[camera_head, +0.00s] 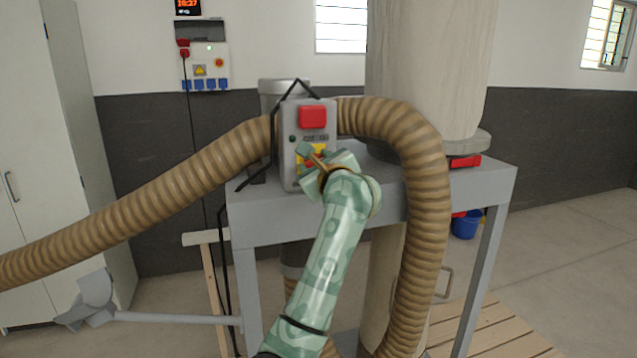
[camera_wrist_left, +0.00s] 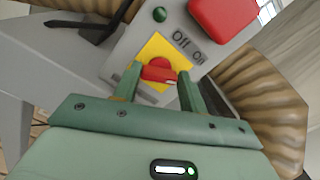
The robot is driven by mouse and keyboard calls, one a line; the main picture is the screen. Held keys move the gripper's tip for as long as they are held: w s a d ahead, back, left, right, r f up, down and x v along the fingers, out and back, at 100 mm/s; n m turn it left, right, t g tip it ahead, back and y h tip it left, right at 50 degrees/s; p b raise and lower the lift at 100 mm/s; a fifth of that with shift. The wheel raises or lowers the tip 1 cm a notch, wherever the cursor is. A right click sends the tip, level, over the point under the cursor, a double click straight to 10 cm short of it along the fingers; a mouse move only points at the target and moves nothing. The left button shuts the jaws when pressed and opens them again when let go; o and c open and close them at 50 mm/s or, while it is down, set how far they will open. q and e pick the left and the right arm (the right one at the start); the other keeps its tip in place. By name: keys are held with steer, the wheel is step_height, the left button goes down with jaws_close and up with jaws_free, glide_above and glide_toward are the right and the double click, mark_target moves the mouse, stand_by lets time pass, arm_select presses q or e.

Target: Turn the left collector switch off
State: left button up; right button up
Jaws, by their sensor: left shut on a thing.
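The grey collector switch box (camera_head: 287,172) sits at the front of the grey stand. It has a large red button or cover (camera_head: 313,117), a small dark green lamp (camera_wrist_left: 160,14) and the labels "Off" and "On". Below the labels is a yellow plate (camera_wrist_left: 152,50) with a red rotary knob (camera_wrist_left: 158,71). My left gripper (camera_head: 316,164) is at the yellow plate. In the wrist view its two fingers (camera_wrist_left: 157,82) are on either side of the knob, shut on it. The gripper partly hides the knob in the head view. My right gripper is not in view.
A ribbed brown hose (camera_head: 425,190) loops behind and right of the box, with another run (camera_head: 130,205) to the left. The grey stand (camera_head: 258,228) carries a large filter bag (camera_head: 425,70). A wall panel (camera_head: 205,65), cabinet (camera_head: 30,150) and blue bucket (camera_head: 465,227) stand farther back.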

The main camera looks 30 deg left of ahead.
arm_select(q)
steer(key=shift+a+f+n+b, duration=0.1)
steer(key=shift+f+n+b, duration=0.1)
steer(key=shift+n+b, duration=3.25)
steer(key=shift+f+n+b, duration=0.2)
steer(key=shift+n+b, duration=2.45)
steer(key=shift+b, duration=1.45)
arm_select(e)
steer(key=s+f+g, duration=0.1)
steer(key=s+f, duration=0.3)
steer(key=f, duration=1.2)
arm_select(q)
steer(key=o, duration=1)
steer(key=shift+s+r, duration=0.1)
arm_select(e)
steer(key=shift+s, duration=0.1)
arm_select(q)
steer(key=p+v, duration=0.1)
steer(key=v, duration=1.5)
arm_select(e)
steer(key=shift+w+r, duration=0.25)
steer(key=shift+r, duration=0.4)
